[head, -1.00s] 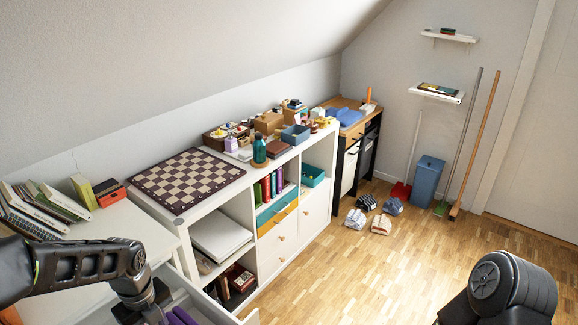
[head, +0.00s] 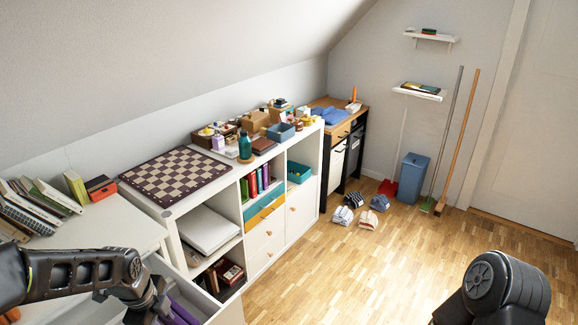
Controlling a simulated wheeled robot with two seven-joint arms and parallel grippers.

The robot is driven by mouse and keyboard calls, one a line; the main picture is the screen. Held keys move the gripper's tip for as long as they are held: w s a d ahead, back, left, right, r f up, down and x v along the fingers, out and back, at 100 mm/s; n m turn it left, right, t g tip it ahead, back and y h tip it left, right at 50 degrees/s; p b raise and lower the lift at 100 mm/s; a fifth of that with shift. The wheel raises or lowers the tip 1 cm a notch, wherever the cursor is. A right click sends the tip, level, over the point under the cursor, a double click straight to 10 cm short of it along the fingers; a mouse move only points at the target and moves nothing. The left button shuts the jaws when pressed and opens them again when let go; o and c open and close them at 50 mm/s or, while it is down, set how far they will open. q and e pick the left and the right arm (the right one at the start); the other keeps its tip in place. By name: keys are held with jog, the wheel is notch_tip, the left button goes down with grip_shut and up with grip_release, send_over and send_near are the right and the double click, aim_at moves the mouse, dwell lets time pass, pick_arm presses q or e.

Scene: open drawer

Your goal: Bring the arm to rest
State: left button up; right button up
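My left arm comes in from the lower left. Its gripper (head: 158,306) is at the bottom edge of the head view, over an open white drawer (head: 226,312) in the desk's side. The fingers are dark and partly cut off, so I cannot tell whether they are open or shut. Purple things (head: 187,311) lie beside the gripper in the drawer; I cannot tell whether they touch it. My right arm shows only as a dark rounded link at the lower right. Its gripper is out of view.
A white desk (head: 108,226) with books (head: 40,200) stands at the left. A white shelf unit (head: 318,160) carries a checkered board (head: 176,176) and small items. The wooden floor (head: 370,265) in the middle is clear.

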pick_arm(q)
jog(key=d+f+n+t+h+b, duration=0.2)
jog(key=d+f+n+h, duration=0.1)
jog(key=d+f+n, duration=1)
jog(key=s+d+f+n+g+b, duration=0.1)
jog(key=s+d+f+n, duration=0.2)
jog(key=s+d+f, duration=0.2)
jog(key=s+d+f+n+g+b, duration=0.2)
jog(key=s+d+f+n, duration=0.2)
jog(key=s+f, duration=0.5)
jog(key=s+d, duration=0.1)
jog(key=s, duration=0.3)
jog(key=shift+n+h, duration=0.3)
